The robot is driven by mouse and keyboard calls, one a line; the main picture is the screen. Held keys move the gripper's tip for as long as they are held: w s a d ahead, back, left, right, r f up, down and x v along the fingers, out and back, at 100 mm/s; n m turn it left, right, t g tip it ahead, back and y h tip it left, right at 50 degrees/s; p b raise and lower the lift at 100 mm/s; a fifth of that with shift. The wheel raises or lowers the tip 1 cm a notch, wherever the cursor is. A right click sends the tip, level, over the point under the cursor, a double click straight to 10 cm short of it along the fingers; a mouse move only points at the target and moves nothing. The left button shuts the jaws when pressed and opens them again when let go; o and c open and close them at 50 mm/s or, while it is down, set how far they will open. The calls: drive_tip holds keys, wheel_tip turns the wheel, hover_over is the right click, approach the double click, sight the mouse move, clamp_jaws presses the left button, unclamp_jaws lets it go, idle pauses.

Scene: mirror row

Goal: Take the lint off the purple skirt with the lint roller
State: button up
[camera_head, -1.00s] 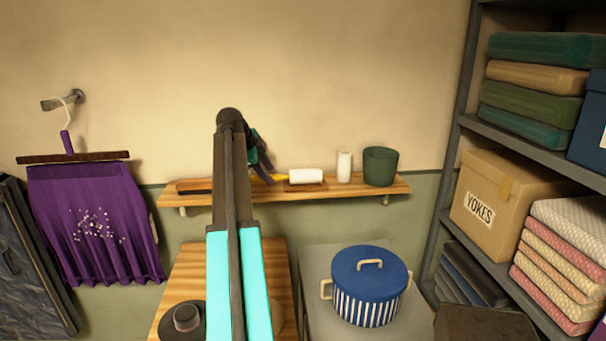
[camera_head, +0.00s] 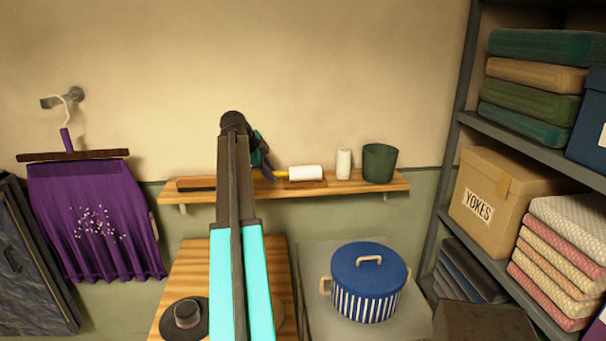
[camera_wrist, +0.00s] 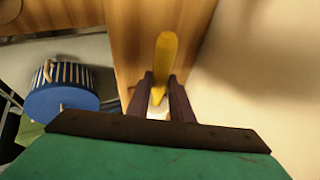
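The purple skirt (camera_head: 95,215) hangs at the left of the head view from a hanger (camera_head: 75,155) on a wall hook. White lint specks (camera_head: 98,222) cluster on its middle. The lint roller (camera_head: 305,172), with a white head and yellow handle, is at the wall shelf, right of my gripper (camera_head: 268,172). In the wrist view my gripper (camera_wrist: 160,88) has its dark fingers on either side of the yellow handle (camera_wrist: 163,55). I cannot tell whether they press on it. The roller head is mostly hidden there.
The wall shelf (camera_head: 335,188) also holds a white cylinder (camera_head: 344,163) and a green cup (camera_head: 379,163). Below are a dark hat (camera_head: 187,315) on a wooden top and a blue pot (camera_head: 367,285). A loaded rack (camera_head: 462,110) stands right.

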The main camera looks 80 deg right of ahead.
clamp_jaws()
drive_tip(key=shift+r, duration=0.1)
drive_tip(key=shift+d+r+b, duration=0.1)
drive_tip(key=shift+r+b, duration=0.85)
drive_tip(key=shift+r, duration=0.75)
drive_tip(key=shift+s+a+b, duration=0.2)
drive_tip(key=shift+a, duration=0.55)
drive_tip(key=shift+s+a+b, duration=0.15)
drive_tip(key=shift+a+b, duration=0.05)
drive_tip(key=shift+a, duration=0.55)
drive_tip(key=s+a+r+b, duration=0.1)
drive_tip(key=s+a+b, duration=0.2)
drive_tip(key=a, duration=0.9)
drive_tip(key=shift+a+r, duration=0.2)
drive_tip(key=shift+a, duration=0.15)
